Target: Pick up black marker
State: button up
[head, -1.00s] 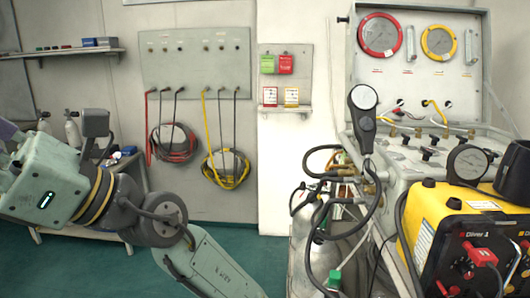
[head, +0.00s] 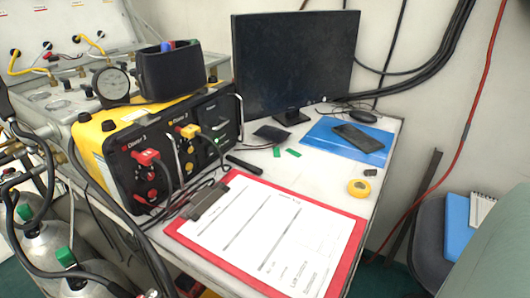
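A short black stick-shaped object (head: 243,165), which looks like the black marker, lies flat on the white table (head: 385,200). It is between the yellow and black diver radio box (head: 160,140) and the red clipboard (head: 345,270). Nothing covers it. A black holder (head: 170,75) on top of the box contains pens with blue and red ends; I cannot tell whether a black one is among them. My gripper is not in view.
A monitor (head: 295,65) stands at the back. A blue folder (head: 320,137) with a black phone (head: 358,137), green pieces (head: 293,152) and a yellow tape roll (head: 359,188) lie nearby. Cables run beside the box. A chair (head: 430,235) stands right of the table.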

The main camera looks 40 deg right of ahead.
aim_at(257, 171)
jog(key=k+l+z, duration=0.1)
jog(key=z, duration=0.8)
